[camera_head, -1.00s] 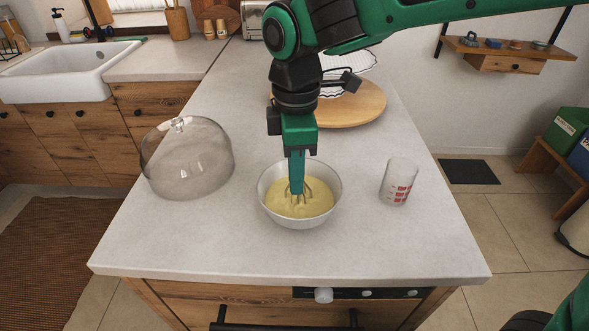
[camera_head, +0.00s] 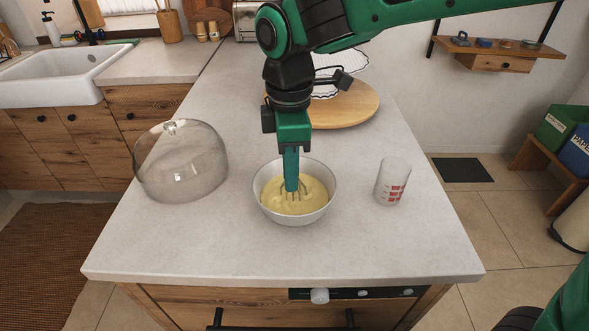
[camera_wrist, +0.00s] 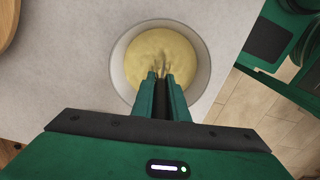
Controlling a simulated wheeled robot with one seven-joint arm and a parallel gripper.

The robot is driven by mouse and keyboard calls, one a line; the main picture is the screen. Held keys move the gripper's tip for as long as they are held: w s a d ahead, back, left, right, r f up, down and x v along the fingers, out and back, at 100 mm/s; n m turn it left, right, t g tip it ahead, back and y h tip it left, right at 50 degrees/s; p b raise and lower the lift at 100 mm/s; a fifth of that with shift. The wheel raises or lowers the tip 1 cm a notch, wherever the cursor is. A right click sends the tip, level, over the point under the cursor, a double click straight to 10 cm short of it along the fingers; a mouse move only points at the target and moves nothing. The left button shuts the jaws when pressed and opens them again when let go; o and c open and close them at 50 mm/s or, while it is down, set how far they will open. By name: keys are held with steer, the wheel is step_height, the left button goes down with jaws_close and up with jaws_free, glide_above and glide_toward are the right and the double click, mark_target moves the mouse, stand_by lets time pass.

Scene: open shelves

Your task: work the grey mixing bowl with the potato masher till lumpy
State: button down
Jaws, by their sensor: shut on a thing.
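The grey mixing bowl (camera_head: 262,203) stands upright on the counter and holds a pale yellow mass. The bowl also shows in the wrist view (camera_wrist: 203,88), with the yellow contents in a swirled surface. My gripper (camera_head: 291,185) points straight down over the bowl and is shut on the potato masher (camera_head: 297,193). The masher's wire end is in the yellow mass; its handle is hidden between my fingers. In the wrist view my gripper (camera_wrist: 162,82) reaches to the bowl's middle, with the masher's wires (camera_wrist: 163,68) just beyond the fingertips.
A glass dome (camera_head: 180,165) stands left of the bowl, and a measuring cup (camera_head: 392,182) with red marks stands right. A round wooden board (camera_head: 345,106) lies behind. The counter (camera_head: 250,252) in front of the bowl is clear.

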steer(key=shift+d, duration=0.15)
steer(key=shift+d, duration=0.3)
steer(key=shift+w+a, duration=0.45)
steer(key=shift+a, duration=0.1)
steer(key=shift+s+a, duration=0.1)
steer(key=shift+s+a+f, duration=0.1)
steer(key=shift+s+a, duration=0.25)
steer(key=shift+s, duration=0.1)
steer(key=shift+s+d, duration=0.1)
